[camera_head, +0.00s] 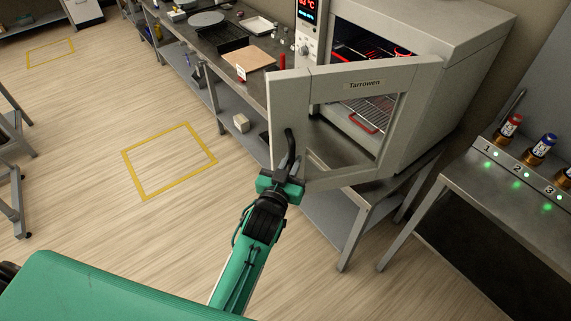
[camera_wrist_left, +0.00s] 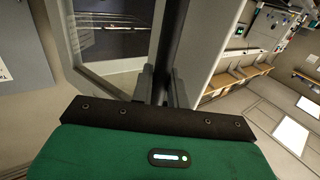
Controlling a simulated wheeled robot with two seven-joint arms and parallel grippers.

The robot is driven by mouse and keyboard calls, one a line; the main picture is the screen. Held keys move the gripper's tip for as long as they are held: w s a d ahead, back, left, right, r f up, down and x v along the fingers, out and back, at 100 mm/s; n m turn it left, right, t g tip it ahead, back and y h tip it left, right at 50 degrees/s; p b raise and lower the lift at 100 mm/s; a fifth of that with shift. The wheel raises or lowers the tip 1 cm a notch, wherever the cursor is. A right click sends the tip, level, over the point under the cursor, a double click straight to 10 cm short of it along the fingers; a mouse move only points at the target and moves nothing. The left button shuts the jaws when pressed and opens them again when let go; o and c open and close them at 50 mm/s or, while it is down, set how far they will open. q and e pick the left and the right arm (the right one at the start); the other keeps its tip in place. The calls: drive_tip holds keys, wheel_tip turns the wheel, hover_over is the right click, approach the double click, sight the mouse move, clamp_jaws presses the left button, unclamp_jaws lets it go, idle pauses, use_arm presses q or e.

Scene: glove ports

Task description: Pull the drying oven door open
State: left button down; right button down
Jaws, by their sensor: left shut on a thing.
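The drying oven (camera_head: 440,45) stands on a metal table at the upper right. Its grey framed door (camera_head: 290,88), labelled Tarrowen, stands open, with the lit interior and wire racks showing behind it. My left gripper (camera_head: 286,166) is at the door's left edge, shut on the dark upright door handle (camera_head: 290,143). In the left wrist view the handle (camera_wrist_left: 172,45) runs up between the fingers (camera_wrist_left: 158,85), beside the door frame (camera_wrist_left: 210,40). My right gripper is not in view.
A metal bench (camera_head: 250,82) with trays and a brown board runs back from the oven. A stand (camera_head: 500,185) with numbered bottles is at the right. The wooden floor (camera_head: 90,220) left of the door is clear, with yellow marked squares (camera_head: 168,160).

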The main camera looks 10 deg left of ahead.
use_arm(q)
drive_tip(key=shift+s+d+r, duration=0.1)
drive_tip(key=shift+d+r, duration=0.05)
drive_tip(key=shift+d, duration=0.05)
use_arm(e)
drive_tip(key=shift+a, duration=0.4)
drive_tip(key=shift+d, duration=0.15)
